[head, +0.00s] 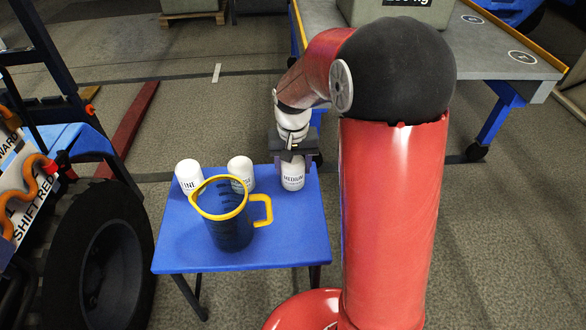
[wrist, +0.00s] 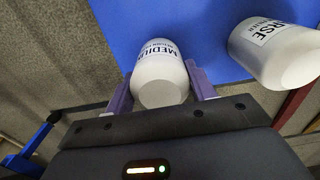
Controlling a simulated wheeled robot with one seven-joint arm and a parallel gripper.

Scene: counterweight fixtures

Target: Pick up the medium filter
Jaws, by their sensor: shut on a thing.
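The medium filter is a white cylinder with a "MEDIUM" label (head: 292,178), at the right back of the small blue table (head: 275,247). In the wrist view the medium filter (wrist: 160,74) stands between the two purple fingers. My gripper (head: 292,158) comes down on it from above and is shut on it; it also shows in the wrist view (wrist: 162,88). Whether the filter's base touches the table is hard to tell. The coarse filter (head: 241,170) and the fine filter (head: 189,176) stand to its left; the coarse one also shows in the wrist view (wrist: 278,52).
A dark jug with a yellow rim and handle (head: 262,211) stands on the blue table in front of the filters. A grey workbench (head: 480,55) is behind on the right. A machine with a large black tyre (head: 105,260) stands close on the left.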

